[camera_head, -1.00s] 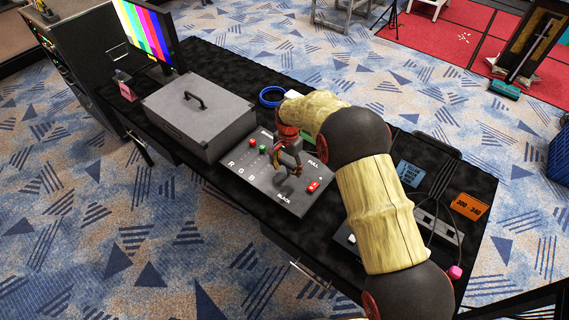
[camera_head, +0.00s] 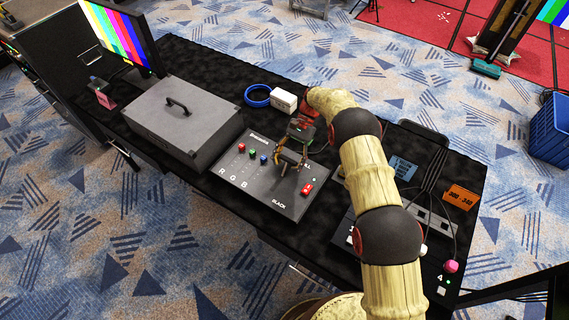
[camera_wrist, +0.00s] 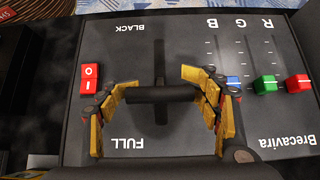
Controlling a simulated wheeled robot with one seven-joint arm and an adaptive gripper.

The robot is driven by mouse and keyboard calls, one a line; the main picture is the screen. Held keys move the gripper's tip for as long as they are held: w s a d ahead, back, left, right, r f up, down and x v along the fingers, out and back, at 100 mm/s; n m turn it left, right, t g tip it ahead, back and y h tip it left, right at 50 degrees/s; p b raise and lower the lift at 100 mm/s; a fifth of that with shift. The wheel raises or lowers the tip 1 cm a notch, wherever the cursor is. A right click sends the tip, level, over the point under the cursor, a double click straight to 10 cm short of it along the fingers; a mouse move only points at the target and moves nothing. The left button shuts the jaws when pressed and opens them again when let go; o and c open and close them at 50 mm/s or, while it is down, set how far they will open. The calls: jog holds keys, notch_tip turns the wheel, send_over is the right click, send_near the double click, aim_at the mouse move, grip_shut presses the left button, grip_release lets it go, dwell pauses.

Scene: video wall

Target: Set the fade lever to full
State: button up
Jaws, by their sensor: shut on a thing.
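The fade lever (camera_wrist: 160,95) is a black crossbar on a dark stem, standing in a slot on the grey control panel (camera_wrist: 265,35). In the wrist view the slot runs from BLACK at the top to FULL at the bottom, and the crossbar shows in the FULL-side half. My gripper (camera_wrist: 163,97) is shut on the crossbar, with yellow-black fingers at its two ends. The stem's exact place in the slot is hard to tell.
A red rocker switch (camera_wrist: 90,80) is beside the lever. Blue (camera_wrist: 233,85), green (camera_wrist: 265,85) and red (camera_wrist: 298,86) sliders stand on the other side. A grey case (camera_head: 185,115), blue tape roll (camera_head: 258,96) and white box (camera_head: 284,101) are near the panel.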

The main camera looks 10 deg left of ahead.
jog(key=shift+w+d+f, duration=0.1)
jog(key=shift+w+f, duration=0.05)
dwell(0.4)
jog(key=o, duration=1.9)
jog(key=shift+v, duration=5.95)
jog(key=shift+w+d, duration=0.1)
jog(key=shift+w, duration=0.05)
